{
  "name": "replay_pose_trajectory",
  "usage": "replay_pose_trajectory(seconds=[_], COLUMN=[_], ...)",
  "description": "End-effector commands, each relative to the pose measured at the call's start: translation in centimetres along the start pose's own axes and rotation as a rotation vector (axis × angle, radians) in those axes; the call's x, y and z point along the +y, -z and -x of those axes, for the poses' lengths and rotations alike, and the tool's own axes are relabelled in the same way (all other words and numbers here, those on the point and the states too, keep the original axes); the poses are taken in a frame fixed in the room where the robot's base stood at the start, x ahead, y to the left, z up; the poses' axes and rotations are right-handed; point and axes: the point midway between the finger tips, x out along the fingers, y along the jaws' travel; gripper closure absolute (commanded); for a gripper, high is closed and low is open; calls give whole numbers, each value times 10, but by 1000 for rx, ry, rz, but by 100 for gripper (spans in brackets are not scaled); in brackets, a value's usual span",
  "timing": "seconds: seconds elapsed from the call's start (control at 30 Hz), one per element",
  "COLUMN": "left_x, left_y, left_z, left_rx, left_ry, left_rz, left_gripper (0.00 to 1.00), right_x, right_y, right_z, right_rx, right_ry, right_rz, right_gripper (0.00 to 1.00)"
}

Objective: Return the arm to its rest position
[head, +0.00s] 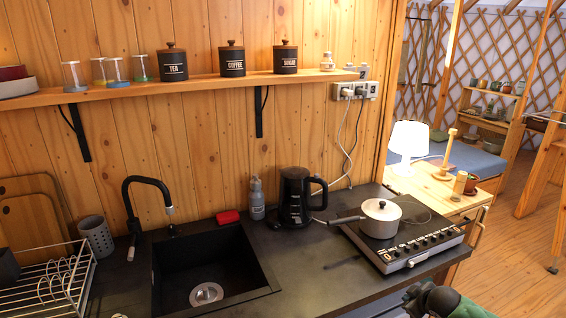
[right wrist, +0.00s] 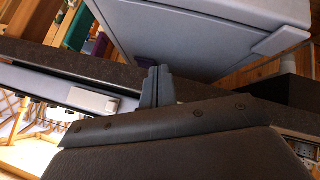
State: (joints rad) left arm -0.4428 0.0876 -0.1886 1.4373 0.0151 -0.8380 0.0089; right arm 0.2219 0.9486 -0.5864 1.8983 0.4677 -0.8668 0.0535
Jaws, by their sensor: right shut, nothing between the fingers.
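My right gripper and forearm (head: 432,298) show at the bottom right of the head view, in front of the counter's front edge and below the hob. In the right wrist view, my right gripper's fingertips (right wrist: 157,86) are together with nothing between them. They show in front of a dark edge and a pale grey cabinet-like body (right wrist: 200,35). My left gripper is not in the head view.
A lamp (head: 408,140) stands on a wooden cabinet (head: 440,186). Open floor (head: 510,240) lies at right.

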Motion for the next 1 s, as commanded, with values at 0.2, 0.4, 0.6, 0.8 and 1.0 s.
replay_pose_trajectory(seconds=[0.2,0.4,0.6,0.8,1.0], left_x=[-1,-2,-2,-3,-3], left_y=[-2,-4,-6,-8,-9], left_z=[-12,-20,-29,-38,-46], left_rx=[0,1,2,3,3], left_ry=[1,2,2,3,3], left_rz=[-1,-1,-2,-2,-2], left_gripper=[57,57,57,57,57], right_x=[-69,-140,-223,-318,-420], right_y=[-54,-113,-179,-250,-319], right_z=[-61,-104,-135,-152,-151], right_rx=[-44,-102,-180,-277,-383], right_ry=[30,55,83,116,153], right_rz=[-93,-177,-262,-344,-419], right_gripper=[100,100,100,100,100])
